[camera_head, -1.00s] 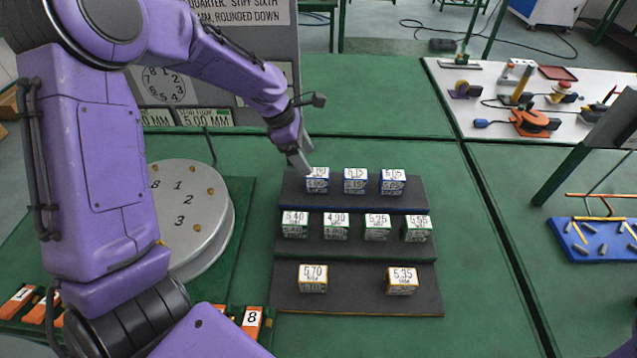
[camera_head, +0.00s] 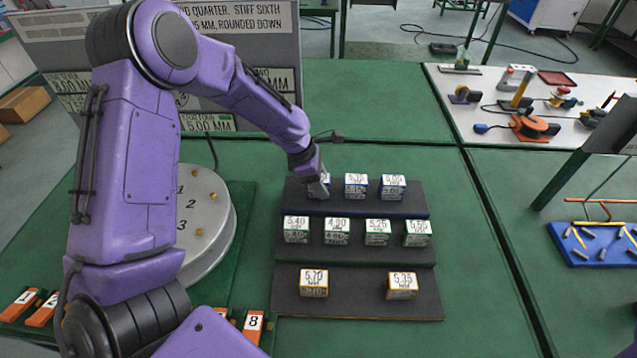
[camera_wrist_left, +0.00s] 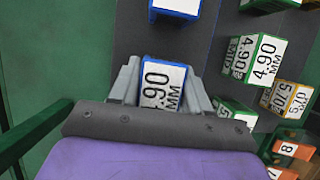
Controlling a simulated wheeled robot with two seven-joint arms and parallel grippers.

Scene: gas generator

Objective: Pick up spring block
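A white spring block with blue edges, labelled 4.90 MM (camera_wrist_left: 163,85), stands at the left end of the back row on the dark stepped rack (camera_head: 355,303). My left gripper (camera_head: 318,182) is down at this block and hides much of it in the head view. In the left wrist view its two grey fingers (camera_wrist_left: 163,88) stand on either side of the block, very close to its sides. I cannot tell whether they press on it. Two more blue-edged blocks (camera_head: 355,186) (camera_head: 392,187) stand to its right. My right gripper is not in view.
Green-edged blocks (camera_head: 337,231) fill the middle row, and two yellow-edged blocks (camera_head: 313,283) (camera_head: 402,285) stand on the front step. A round numbered drum (camera_head: 205,215) is left of the rack.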

